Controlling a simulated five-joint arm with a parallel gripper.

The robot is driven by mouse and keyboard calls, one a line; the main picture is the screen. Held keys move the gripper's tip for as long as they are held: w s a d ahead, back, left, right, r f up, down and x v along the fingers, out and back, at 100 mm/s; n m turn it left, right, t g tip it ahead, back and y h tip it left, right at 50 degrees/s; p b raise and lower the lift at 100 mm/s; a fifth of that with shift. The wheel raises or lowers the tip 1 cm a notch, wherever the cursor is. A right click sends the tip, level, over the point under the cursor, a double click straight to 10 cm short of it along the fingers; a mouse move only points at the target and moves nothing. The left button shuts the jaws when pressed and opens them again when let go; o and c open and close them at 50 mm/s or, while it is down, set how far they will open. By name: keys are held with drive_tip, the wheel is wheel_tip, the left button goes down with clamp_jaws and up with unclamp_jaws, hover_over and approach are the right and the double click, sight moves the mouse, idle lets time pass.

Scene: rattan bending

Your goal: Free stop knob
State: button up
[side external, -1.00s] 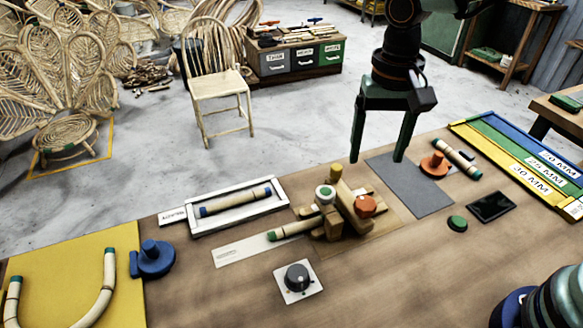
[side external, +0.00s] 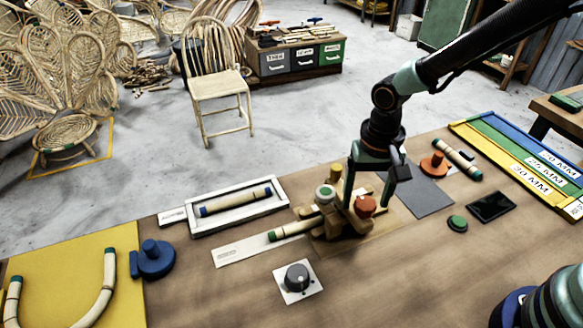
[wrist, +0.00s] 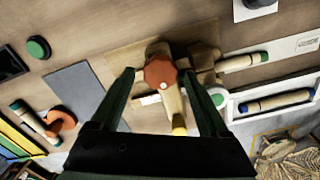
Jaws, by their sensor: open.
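The orange stop knob (side external: 365,206) sits on the right side of the wooden bending jig (side external: 330,230). My gripper (side external: 367,200) is open, pointing down, with one finger on each side of the knob. In the wrist view its fingertips (wrist: 159,76) flank the knob, with some gap visible; I cannot tell whether either finger touches it. A rattan piece with a green end (side external: 292,229) lies in the jig. A white-and-green knob (side external: 325,194) stands left of the orange one.
A white tray with a blue-ended rattan piece (side external: 235,201) lies left of the jig. A grey dial (side external: 297,278) is in front. A grey mat (side external: 430,197), a green button (side external: 457,223) and a black screen (side external: 491,207) lie to the right.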

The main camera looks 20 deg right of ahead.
clamp_jaws()
drive_tip(key=shift+n, duration=0.4)
drive_tip(key=n, duration=0.3)
drive_tip(key=shift+a+r+n, duration=0.1)
drive_tip(key=shift+n, duration=0.2)
drive_tip(key=n, duration=0.4)
drive_tip(key=shift+a+n, duration=0.1)
drive_tip(key=shift+n, duration=0.2)
drive_tip(key=n, duration=0.4)
drive_tip(key=shift+a, duration=0.1)
drive_tip(key=shift+n, duration=2.5)
